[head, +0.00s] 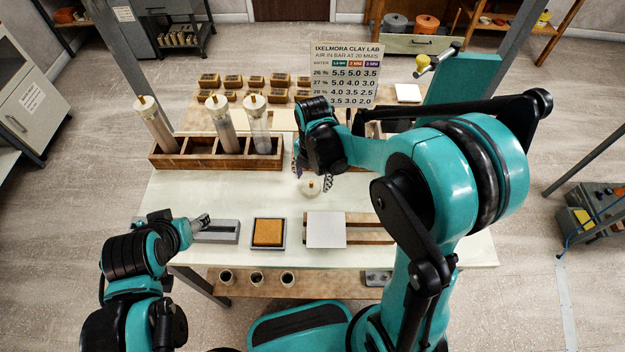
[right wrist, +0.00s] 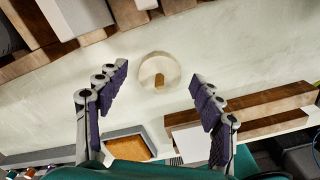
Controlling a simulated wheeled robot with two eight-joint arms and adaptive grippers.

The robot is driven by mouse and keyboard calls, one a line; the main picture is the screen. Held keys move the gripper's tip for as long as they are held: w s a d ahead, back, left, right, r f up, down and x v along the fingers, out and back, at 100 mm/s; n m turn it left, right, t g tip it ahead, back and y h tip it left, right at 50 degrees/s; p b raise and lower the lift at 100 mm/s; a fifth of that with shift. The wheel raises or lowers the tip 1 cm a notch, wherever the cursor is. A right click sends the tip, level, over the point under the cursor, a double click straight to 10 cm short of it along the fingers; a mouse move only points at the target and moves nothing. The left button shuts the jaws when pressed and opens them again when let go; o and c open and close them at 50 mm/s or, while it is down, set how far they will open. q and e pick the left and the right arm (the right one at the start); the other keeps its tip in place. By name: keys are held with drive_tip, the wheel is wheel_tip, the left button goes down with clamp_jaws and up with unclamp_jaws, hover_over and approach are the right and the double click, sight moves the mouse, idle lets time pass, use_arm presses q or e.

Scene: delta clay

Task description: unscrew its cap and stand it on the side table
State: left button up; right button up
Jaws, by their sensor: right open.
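A pale round piece like a cap, with a small brass-coloured knob (head: 310,187), lies on the table. It also shows in the right wrist view (right wrist: 148,78), between my fingers. My right gripper (head: 312,174) is open above it, one finger to each side, apparently not touching. Three clear cylinders with pale tops and brass knobs, left (head: 158,128), middle (head: 222,130) and right (head: 259,132), stand in a wooden rack (head: 215,162). The left one leans. My left gripper (head: 205,221) is low at the table's front left, by a grey holder; its jaw state is unclear.
On the table (head: 190,200) are a grey holder (head: 218,232), a tray with an orange-brown block (head: 268,233) and a white square plate (head: 326,229) on wooden rails. A printed sign (head: 345,72) and small clay blocks stand behind. The table left of the cap is clear.

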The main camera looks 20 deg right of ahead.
drive_tip(key=s+d+r+m+t+p, duration=0.1)
drive_tip(key=s+r+m+t, duration=0.15)
drive_tip(key=r+m, duration=0.4)
drive_tip(key=s+d+r+m+t+p, duration=0.1)
drive_tip(key=s+r+m, duration=0.2)
drive_tip(key=r+m, duration=0.3)
drive_tip(key=s+d+r+m+t, duration=0.2)
drive_tip(key=s+m+t, duration=0.3)
drive_tip(key=m, duration=0.9)
drive_tip(key=shift+g, duration=0.65)
drive_tip(key=f+b, duration=0.4)
drive_tip(key=s+f+b, duration=0.1)
drive_tip(key=f+b, duration=0.1)
drive_tip(key=shift+d+f, duration=0.1)
